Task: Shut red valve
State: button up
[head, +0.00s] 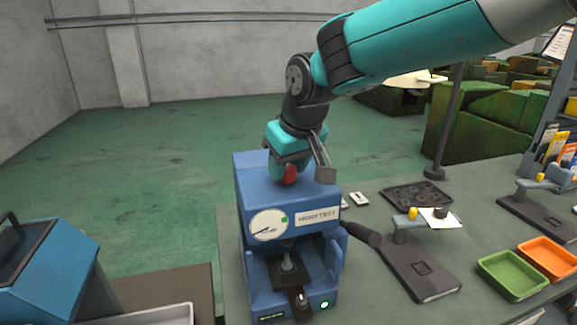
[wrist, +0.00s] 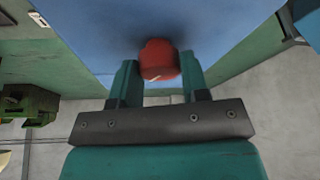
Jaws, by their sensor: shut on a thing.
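The red valve (head: 290,174) is a round red knob on top of the blue hardness-test machine (head: 250,190). It also shows in the wrist view (wrist: 159,60), against the machine's blue surface (wrist: 215,25). My gripper (head: 283,168) reaches down to it from above, and its teal fingers (wrist: 159,78) stand on both sides of the knob, shut on it. The fingers hide part of the knob in the head view. Whether the valve is open or shut cannot be told from these frames.
The machine has a round dial (head: 268,225) and a dark handle (head: 360,233) at its right. On the grey bench stand a flat black stand (head: 420,270), a dark tray (head: 415,195), a green bin (head: 512,277) and an orange bin (head: 548,259). Green floor lies behind.

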jog(key=m+h, duration=0.1)
jog(key=m, duration=0.2)
jog(key=m+t+h+p, duration=0.1)
jog(key=m, duration=0.2)
jog(key=shift+a+r+m, duration=0.15)
jog(key=shift+m, duration=0.15)
jog(key=m+h+p, duration=0.1)
jog(key=m, duration=0.2)
jog(key=m+h, duration=0.1)
jog(key=m, duration=0.2)
jog(key=shift+g+h+p, duration=0.3)
jog(key=shift+h+p, duration=0.1)
jog(key=o, duration=0.9)
jog(key=p+v, duration=0.5)
jog(key=v, duration=1.2)
jog(key=shift+a+r, duration=0.1)
